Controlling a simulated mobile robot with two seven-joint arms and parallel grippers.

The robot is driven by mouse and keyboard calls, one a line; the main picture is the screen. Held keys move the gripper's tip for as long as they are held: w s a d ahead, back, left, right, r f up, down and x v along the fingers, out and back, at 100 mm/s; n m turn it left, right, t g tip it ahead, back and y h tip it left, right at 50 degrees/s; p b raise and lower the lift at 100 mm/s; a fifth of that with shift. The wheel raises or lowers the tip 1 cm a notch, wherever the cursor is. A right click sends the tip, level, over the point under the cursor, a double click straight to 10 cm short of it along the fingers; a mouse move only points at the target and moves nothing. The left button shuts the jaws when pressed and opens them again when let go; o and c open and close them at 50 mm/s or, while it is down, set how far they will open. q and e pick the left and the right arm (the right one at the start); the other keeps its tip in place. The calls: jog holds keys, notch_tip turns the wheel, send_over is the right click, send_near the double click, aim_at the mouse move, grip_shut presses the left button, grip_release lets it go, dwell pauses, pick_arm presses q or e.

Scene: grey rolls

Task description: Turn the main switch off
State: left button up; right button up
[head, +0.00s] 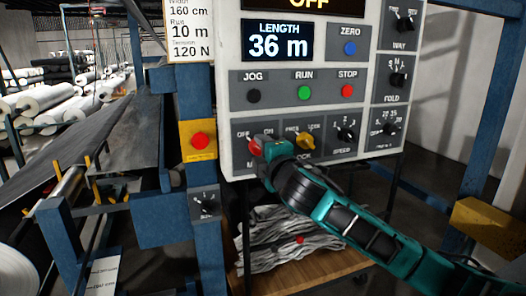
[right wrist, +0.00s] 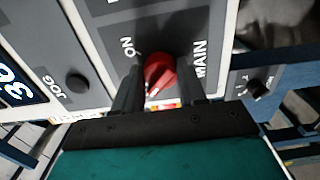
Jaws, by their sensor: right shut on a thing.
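The red main switch (head: 254,147) is a rotary knob at the lower left of the grey control panel (head: 240,181), between the labels OFF and ON. My right gripper (head: 263,150) reaches it from the lower right and is shut on it. In the right wrist view the fingers stand on both sides of the red knob (right wrist: 160,72). A white mark on the knob shows at its lower edge, on the side away from the ON label. The OFF label is hidden there. The large display (head: 308,4) reads OFF. My left gripper is not in view.
A yellow-orange knob (head: 305,141) sits just right of the main switch, with black dials (head: 346,131) beyond. JOG, RUN and STOP buttons (head: 305,92) are above. A red button on a yellow box (head: 200,140) is left of the panel. Crumpled grey cloth (head: 290,240) lies below.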

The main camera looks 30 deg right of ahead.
dwell(0.4)
jog(key=o, duration=1.1)
jog(key=shift+c, duration=0.2)
jog(key=b+v, duration=0.1)
jog(key=v, duration=1.2)
jog(key=shift+w+f, duration=0.1)
jog(key=shift+f, duration=0.05)
